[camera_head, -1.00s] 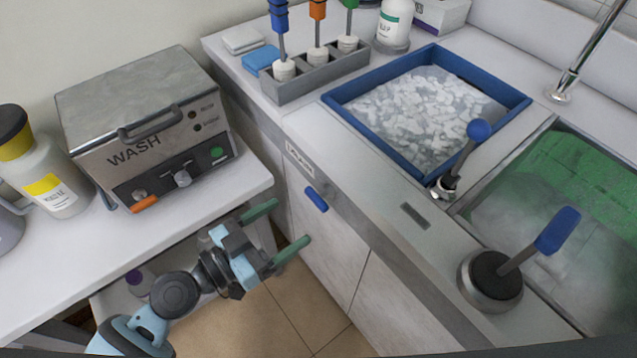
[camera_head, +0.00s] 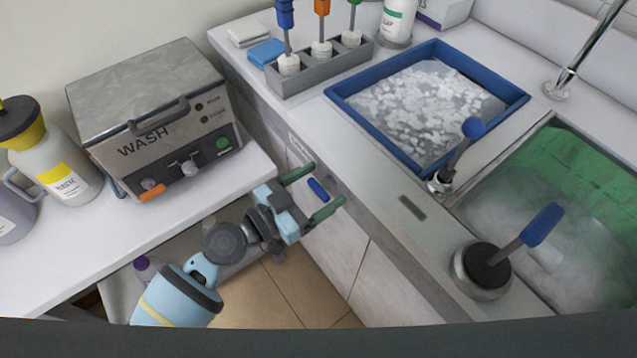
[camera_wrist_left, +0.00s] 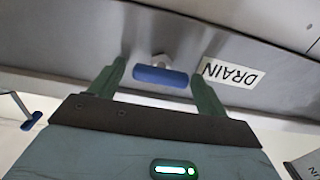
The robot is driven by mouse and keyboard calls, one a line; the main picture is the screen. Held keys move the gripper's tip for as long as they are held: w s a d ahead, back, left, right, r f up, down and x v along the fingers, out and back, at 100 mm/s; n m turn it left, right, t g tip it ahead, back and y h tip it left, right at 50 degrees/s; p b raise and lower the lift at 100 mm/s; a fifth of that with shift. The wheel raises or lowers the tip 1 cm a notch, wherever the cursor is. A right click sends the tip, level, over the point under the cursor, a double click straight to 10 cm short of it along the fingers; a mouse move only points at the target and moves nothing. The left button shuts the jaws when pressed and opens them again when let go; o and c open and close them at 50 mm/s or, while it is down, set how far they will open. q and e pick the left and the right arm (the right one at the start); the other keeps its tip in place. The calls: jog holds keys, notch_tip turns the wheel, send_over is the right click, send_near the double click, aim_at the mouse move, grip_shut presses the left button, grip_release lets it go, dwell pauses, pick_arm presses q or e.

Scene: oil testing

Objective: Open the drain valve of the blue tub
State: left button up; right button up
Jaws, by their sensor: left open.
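The drain valve has a small blue handle (camera_head: 318,189) on the front face of the counter, below the blue tub (camera_head: 352,113). The tub holds white chunks in cloudy liquid. My left gripper (camera_head: 328,188) is open, with its two green fingers on either side of the blue handle. In the left wrist view the handle (camera_wrist_left: 160,76) lies crosswise between the open fingers (camera_wrist_left: 158,80), near their tips, beside a label (camera_wrist_left: 230,74) reading DRAIN, seen upside down. I cannot tell whether the fingers touch the handle. My right gripper is not in view.
A blue-handled lever on a round base (camera_head: 483,270) sits by the sink (camera_head: 530,190). A WASH machine (camera_head: 150,110) and bottles stand on the left table. Floor below is open.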

pick_arm(q)
jog(key=shift+w+d, duration=0.1)
jog(key=shift+d, duration=0.1)
jog(key=shift+c, duration=0.2)
jog(key=c, duration=0.9)
jog(key=shift+c, duration=0.2)
